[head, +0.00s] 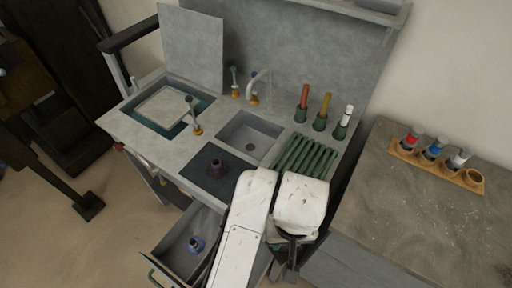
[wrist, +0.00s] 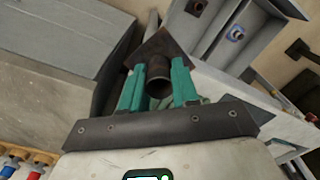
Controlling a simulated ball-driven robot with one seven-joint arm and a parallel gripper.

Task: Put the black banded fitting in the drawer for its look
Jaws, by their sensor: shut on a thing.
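My gripper (wrist: 158,92) has green fingers, and in the wrist view they are shut on a dark, hollow, round fitting (wrist: 158,70). Its open end faces the camera; I cannot make out a band on it. In the head view my arm hides the held fitting. An open drawer (head: 168,262) sticks out from the bench front at the lower left, with a blue-banded fitting (head: 195,243) inside. In the wrist view the drawer also shows at the top right, with that blue fitting (wrist: 235,34) in it. A dark fitting (head: 217,168) stands on the black mat (head: 205,180).
The bench (head: 150,135) carries a sink (head: 248,138), taps, a green ribbed rack (head: 305,157) and several coloured-handled tools. On the right table (head: 420,220) a wooden holder (head: 440,170) holds red, blue and white fittings, with one empty hole at its right end.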

